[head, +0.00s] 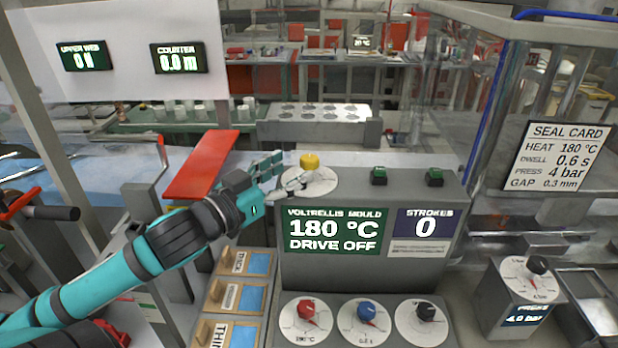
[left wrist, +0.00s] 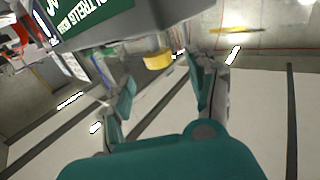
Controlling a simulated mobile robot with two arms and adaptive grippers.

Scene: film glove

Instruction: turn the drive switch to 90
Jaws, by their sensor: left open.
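The yellow knob (head: 310,160), which looks like the drive switch, stands on a round pale dial plate (head: 322,183) on top of the grey console. The green display (head: 333,232) on the console's front reads 180 °C and DRIVE OFF. My left gripper (head: 287,172) is open and empty, just left of the knob, with its fingers pointing toward it. In the left wrist view the yellow knob (left wrist: 157,61) shows ahead, between and beyond the two spread fingers. I cannot tell whether a finger touches the plate. My right gripper is not in view.
Two green buttons (head: 379,176) (head: 435,177) sit on the console top, right of the knob. Red, blue and black knobs line the console's lower front (head: 365,312). A red lever plate (head: 201,164) rises behind my left arm. A glass-sided cabinet stands at right.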

